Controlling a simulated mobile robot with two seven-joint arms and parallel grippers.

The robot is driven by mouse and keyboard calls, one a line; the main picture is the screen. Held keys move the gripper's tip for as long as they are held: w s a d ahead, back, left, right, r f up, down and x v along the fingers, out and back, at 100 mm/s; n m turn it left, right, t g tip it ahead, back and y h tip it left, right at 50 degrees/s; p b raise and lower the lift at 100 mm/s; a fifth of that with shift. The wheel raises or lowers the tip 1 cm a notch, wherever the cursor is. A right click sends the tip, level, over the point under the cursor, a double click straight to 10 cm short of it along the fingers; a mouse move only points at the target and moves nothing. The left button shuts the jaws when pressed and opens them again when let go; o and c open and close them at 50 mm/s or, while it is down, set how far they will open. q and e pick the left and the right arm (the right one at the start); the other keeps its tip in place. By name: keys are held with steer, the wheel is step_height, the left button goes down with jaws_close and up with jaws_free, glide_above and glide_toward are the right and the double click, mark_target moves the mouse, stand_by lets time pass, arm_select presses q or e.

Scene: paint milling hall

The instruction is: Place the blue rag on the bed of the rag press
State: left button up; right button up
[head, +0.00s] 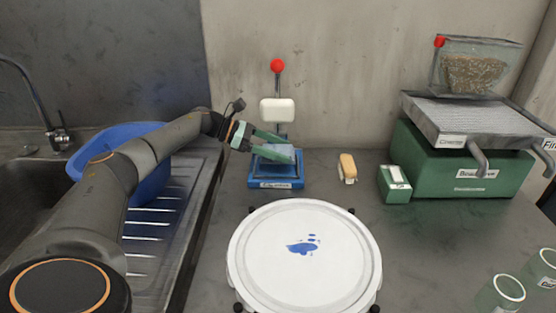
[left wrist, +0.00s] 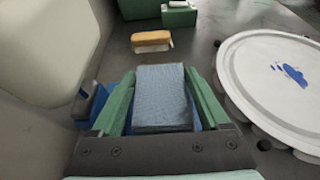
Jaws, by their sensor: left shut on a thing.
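The blue rag (left wrist: 163,95) is a folded, light blue pad between the green fingers of my left gripper (head: 287,147). My left gripper is shut on it. In the head view the rag (head: 273,153) is over the blue base of the rag press (head: 276,184), partly hidden by the fingers. I cannot tell whether the rag touches the bed, which is mostly covered. The white press block (head: 277,110) is raised above, on a post with a red knob (head: 277,66). Blue parts of the press show beside the fingers in the left wrist view. My right gripper is not in view.
A round white plate (head: 250,270) with a blue smear stands in front of the press. A brush (head: 347,168), a small green box (head: 395,185) and a large green machine (head: 455,175) are to the right. A sink with a blue tub (head: 150,185) is on the left.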

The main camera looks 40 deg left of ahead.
mark_target(278, 168)
arm_select(q)
steer(key=shift+w+a+f, duration=0.2)
steer(key=shift+a+f, duration=0.05)
steer(key=shift+f, duration=0.15)
step_height(278, 168, down, 2)
steer(key=shift+f, duration=0.45)
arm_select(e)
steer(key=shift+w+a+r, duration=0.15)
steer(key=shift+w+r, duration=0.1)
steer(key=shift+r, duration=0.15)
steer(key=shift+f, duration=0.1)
arm_select(q)
steer(key=shift+f, duration=0.25)
steer(key=o, duration=1.2)
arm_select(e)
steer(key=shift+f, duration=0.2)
arm_select(q)
steer(key=shift+r, duration=0.1)
